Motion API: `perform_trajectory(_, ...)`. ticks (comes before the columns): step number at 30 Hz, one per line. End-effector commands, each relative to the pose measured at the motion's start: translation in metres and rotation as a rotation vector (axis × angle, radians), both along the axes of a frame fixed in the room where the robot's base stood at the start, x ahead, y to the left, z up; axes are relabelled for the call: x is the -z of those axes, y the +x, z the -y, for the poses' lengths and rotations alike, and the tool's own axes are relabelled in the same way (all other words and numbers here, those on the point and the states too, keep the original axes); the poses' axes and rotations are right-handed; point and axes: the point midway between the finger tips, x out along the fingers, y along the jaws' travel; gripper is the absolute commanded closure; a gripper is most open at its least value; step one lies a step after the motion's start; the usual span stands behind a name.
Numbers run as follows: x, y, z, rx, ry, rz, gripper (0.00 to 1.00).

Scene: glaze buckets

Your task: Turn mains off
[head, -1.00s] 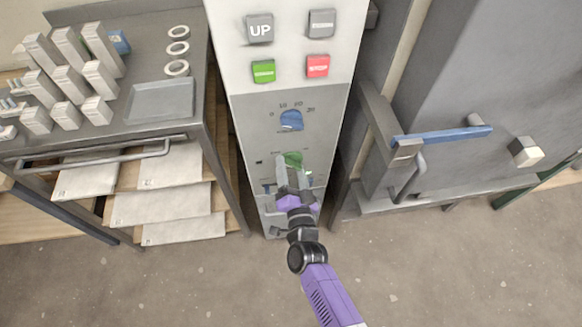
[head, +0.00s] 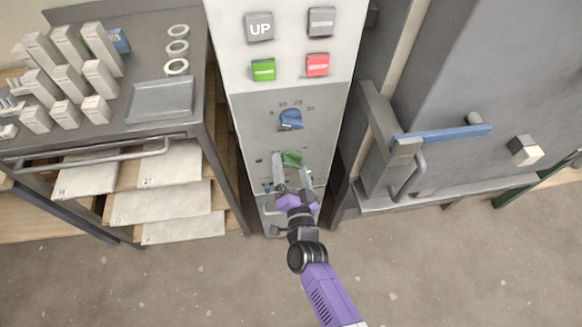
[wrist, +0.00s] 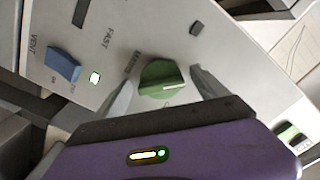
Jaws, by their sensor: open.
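The control panel (head: 270,140) stands upright in the middle of the head view. A green knob (head: 292,158) sits on its lower grey part; it also shows in the wrist view (wrist: 160,80) with a pale pointer mark toward the right. My gripper (head: 292,176) is open in front of the panel. In the wrist view its two fingers (wrist: 163,88) stand on either side of the green knob; I cannot tell whether they touch it.
Above are a blue dial (head: 291,119), a green button (head: 263,70), a red button (head: 317,65) and a grey UP button (head: 259,27). A steel table (head: 60,140) stands left, a grey cabinet with a blue handle (head: 440,135) right. The floor in front is clear.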

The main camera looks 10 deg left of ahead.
Motion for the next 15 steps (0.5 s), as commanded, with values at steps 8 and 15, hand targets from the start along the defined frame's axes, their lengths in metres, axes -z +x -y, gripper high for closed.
perform_trajectory(8,0.002,-0.035,0.010,-0.001,-0.001,-0.003,0.16)
perform_trajectory(15,0.002,-0.066,0.019,-0.001,-0.002,-0.002,0.16)
